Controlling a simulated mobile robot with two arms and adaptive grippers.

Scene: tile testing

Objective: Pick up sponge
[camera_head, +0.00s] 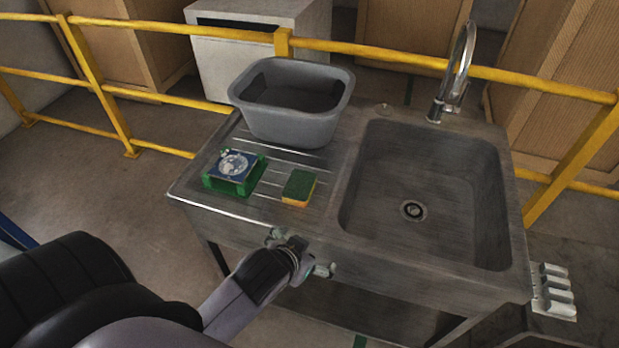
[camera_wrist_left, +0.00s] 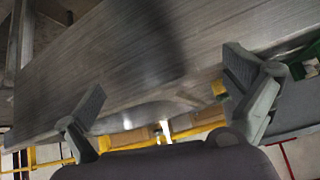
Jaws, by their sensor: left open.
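The sponge (camera_head: 298,187), green on top with a yellow side, lies on the ribbed drainboard of the sink unit, left of the basin. My left gripper (camera_head: 302,254) is open and empty in front of the unit's front edge, nearer to me than the sponge and apart from it. In the left wrist view, the two spread fingers of my left gripper (camera_wrist_left: 168,100) frame the grey metal of the sink unit (camera_wrist_left: 130,65); I cannot make out the sponge for certain there. My right gripper is not in view.
A green holder with a blue-and-white tile (camera_head: 234,168) sits left of the sponge. A grey tub (camera_head: 290,125) stands behind them. The empty basin (camera_head: 425,190) with its faucet (camera_head: 455,75) is to the right. Yellow railings (camera_head: 375,50) run behind the unit.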

